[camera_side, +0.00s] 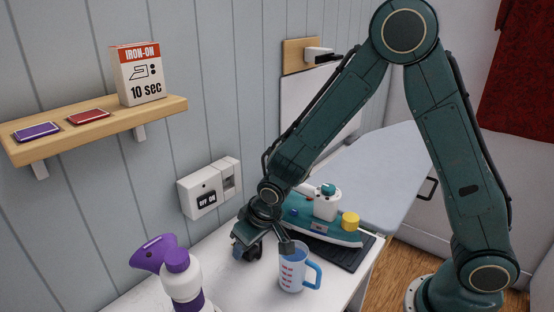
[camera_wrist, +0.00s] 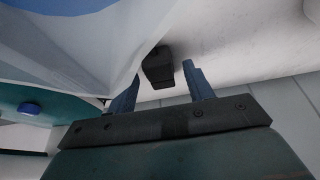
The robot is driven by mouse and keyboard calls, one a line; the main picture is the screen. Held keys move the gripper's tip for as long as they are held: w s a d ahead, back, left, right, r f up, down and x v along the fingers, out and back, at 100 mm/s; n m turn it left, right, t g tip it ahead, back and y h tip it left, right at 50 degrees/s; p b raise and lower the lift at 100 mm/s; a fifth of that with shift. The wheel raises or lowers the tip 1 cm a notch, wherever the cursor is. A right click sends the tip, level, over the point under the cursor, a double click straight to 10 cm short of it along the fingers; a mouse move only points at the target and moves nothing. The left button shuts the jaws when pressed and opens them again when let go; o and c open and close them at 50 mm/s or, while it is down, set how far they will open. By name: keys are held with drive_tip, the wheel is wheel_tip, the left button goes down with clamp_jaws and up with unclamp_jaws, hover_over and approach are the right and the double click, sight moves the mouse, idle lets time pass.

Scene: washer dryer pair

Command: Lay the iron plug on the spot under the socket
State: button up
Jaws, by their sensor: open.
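A black block, which looks like the iron plug (camera_wrist: 158,67), lies on the white surface in the wrist view. My gripper (camera_wrist: 160,76) is open, with the plug just ahead of and between its blue-grey fingertips, and I cannot tell whether they touch it. In the side view my gripper (camera_side: 263,250) is low over the white worktop, below the wall socket unit (camera_side: 202,192) with its OFF ON switch. The plug is mostly hidden there by my gripper. The teal and white iron (camera_side: 322,232) rests on a dark mat (camera_side: 348,255) to the right. The marked spot is not discernible.
A measuring cup (camera_side: 292,272) stands close to the right of my gripper. A purple and white spray bottle (camera_side: 181,280) stands at the front left. A wooden shelf (camera_side: 90,135) holds a box and two small devices. The ironing board (camera_side: 375,165) is behind the iron.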

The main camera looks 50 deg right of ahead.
drive_tip(key=v, duration=1.2)
idle(0.7)
drive_tip(key=s+d+r, duration=0.5)
drive_tip(key=s, duration=0.4)
drive_tip(key=s+d+r+t, duration=0.1)
drive_tip(key=s+d+r, duration=0.4)
drive_tip(key=s, duration=0.5)
drive_tip(key=shift+r, duration=0.45)
idle(0.5)
